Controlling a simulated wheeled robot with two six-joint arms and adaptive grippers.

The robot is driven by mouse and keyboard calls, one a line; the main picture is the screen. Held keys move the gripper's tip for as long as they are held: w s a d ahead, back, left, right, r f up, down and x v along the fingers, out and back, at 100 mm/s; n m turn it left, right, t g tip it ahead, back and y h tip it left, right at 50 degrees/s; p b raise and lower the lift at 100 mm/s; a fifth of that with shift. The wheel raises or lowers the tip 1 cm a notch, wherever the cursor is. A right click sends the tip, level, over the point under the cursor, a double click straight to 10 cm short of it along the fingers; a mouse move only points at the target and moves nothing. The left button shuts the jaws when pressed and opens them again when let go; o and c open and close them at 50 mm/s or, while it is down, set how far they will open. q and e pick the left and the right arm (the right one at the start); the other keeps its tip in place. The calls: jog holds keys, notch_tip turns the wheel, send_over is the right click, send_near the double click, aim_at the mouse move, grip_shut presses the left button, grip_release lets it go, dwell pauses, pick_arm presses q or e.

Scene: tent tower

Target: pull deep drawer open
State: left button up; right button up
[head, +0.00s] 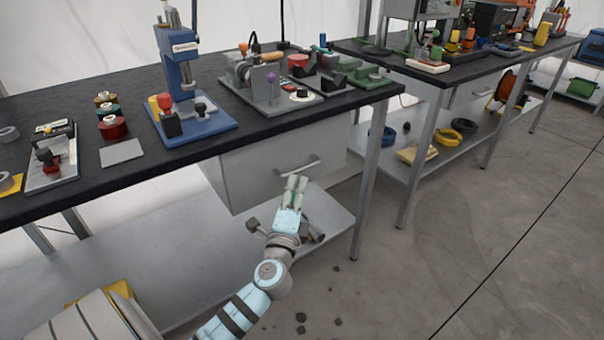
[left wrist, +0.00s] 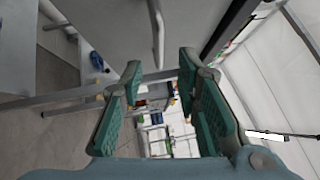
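A grey deep drawer (head: 250,177) hangs under the black-topped workbench, and it looks closed. Its bar handle (head: 297,169) runs across the front; in the left wrist view the handle (left wrist: 157,30) lies beyond and between the fingers. My left gripper (head: 296,183) is just in front of and slightly below the handle in the head view. Its green-padded fingers also show in the left wrist view (left wrist: 160,66), spread apart with nothing between the pads. Whether the tips touch the handle cannot be told. My right gripper is not in view.
The workbench top (head: 75,110) carries a blue press (head: 182,75), spools and small fixtures. A lower shelf (head: 190,260) runs beneath the drawer. A metal table leg (head: 364,185) stands right of the drawer. The floor (head: 400,270) in front is mostly open, with a few dark scraps.

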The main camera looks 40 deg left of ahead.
aim_at(302, 169)
pick_arm(q)
jog(key=b+x, duration=0.1)
jog(key=x, duration=0.7)
jog(key=shift+w+f, duration=0.15)
grip_shut()
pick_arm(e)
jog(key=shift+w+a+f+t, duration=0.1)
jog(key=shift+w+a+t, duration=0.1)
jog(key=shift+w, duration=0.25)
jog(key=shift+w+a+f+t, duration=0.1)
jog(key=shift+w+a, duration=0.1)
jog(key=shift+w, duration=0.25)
